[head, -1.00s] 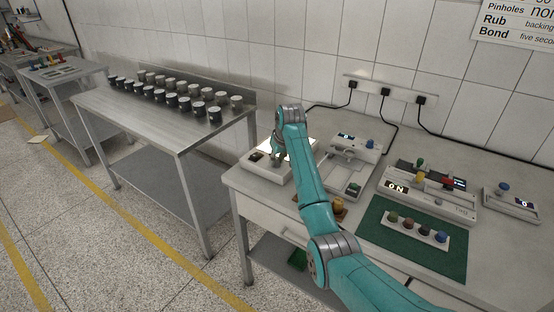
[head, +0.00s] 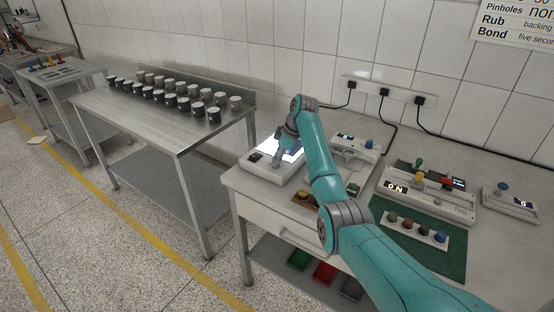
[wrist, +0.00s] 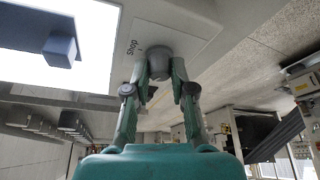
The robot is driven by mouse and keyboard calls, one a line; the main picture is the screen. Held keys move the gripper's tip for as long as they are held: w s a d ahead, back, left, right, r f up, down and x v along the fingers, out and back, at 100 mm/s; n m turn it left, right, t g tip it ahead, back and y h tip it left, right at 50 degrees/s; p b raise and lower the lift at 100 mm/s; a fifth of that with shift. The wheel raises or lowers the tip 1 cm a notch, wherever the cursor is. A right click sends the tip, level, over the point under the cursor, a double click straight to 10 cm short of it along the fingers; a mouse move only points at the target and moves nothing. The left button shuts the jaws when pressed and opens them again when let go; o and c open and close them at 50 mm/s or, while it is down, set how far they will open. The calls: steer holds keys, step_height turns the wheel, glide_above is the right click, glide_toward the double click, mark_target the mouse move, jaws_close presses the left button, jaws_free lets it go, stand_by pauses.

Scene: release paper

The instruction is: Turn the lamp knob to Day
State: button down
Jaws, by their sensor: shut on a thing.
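The lamp box (head: 258,172) is a white unit with a bright glowing panel (head: 290,150). It stands at the left end of the bench in the head view. In the wrist view its panel (wrist: 30,50) glows white at the upper left. A grey knob (wrist: 160,62) sits on the box's face beside the printed word "Shop" (wrist: 131,48). My gripper (wrist: 160,76) has its two fingers closed on either side of the knob. In the head view my gripper (head: 277,160) is at the box's front, and the knob is hidden there. I see no "Day" mark.
A dark block (wrist: 60,48) shows against the panel. Coloured bins (head: 323,272) lie below the bench.

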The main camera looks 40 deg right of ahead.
steer(key=shift+n+g+y, duration=0.5)
steer(key=shift+n+g, duration=0.2)
steer(key=shift+n, duration=1.3)
steer(key=c, duration=1)
jaws_free()
steer(key=v, duration=1.2)
steer(key=shift+w, duration=0.15)
